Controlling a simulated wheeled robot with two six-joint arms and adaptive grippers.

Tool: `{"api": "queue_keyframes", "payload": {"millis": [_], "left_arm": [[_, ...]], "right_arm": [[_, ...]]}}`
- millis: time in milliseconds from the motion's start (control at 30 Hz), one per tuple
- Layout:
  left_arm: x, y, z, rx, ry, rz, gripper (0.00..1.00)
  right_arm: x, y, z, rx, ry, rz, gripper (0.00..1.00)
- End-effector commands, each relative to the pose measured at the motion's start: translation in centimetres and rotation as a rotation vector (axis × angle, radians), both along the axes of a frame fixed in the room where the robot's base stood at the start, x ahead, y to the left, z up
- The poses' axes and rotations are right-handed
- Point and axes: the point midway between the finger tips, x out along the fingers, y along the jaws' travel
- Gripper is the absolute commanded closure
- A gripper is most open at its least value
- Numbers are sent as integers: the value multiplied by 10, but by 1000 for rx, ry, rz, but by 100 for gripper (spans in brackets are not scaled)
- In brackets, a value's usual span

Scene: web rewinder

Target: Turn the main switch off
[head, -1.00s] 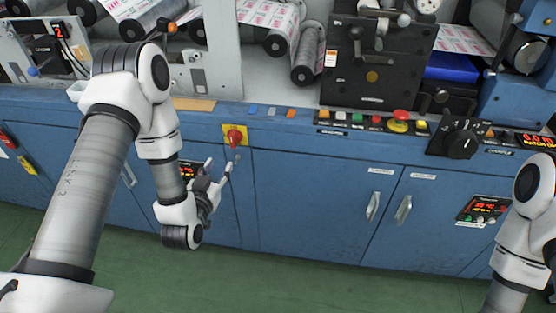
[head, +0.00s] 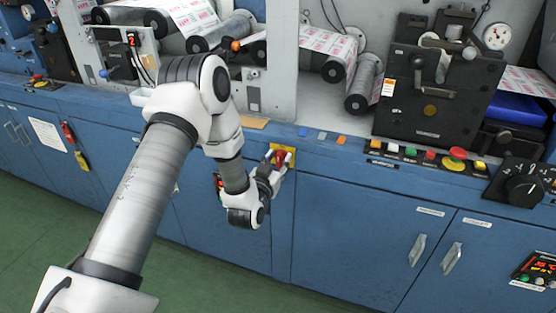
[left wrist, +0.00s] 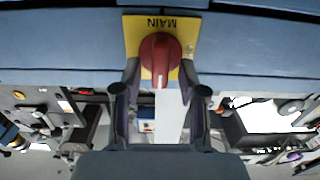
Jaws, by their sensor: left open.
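The main switch is a red rotary knob (head: 280,159) on a yellow plate (head: 290,155), fixed to the upper front of the blue cabinet. In the left wrist view the red knob (left wrist: 160,60) stands on the yellow plate (left wrist: 133,25), marked MAIN, which appears upside down. My left gripper (head: 276,172) is at the switch in the head view and partly covers the knob. In the left wrist view my left gripper (left wrist: 160,90) is open, its fingers to either side of the knob's near end. Contact cannot be told. My right gripper is not in view.
The blue cabinet (head: 350,225) has doors with handles. Along its top edge are a row of coloured buttons (head: 430,155) and a black rotary selector (head: 524,188), right of the switch. Green floor (head: 40,230) is free in front.

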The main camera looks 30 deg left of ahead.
Motion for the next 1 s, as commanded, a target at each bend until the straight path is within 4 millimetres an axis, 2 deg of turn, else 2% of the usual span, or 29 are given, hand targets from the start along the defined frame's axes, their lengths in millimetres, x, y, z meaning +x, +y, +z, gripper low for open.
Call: {"api": "queue_keyframes", "payload": {"millis": [133, 233, 267, 667, 1000], "left_arm": [[0, 0, 0, 0, 1, 0, 58], [0, 0, 0, 0, 0, 0, 94], [0, 0, 0, 0, 0, 0, 100], [-1, 0, -1, -19, -5, 0, 100], [-1, 2, -2, -179, -44, 1, 100]], "right_arm": [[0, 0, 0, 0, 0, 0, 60], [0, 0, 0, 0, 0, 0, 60], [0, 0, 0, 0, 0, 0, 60], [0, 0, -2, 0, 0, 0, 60], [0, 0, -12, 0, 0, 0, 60]]}}
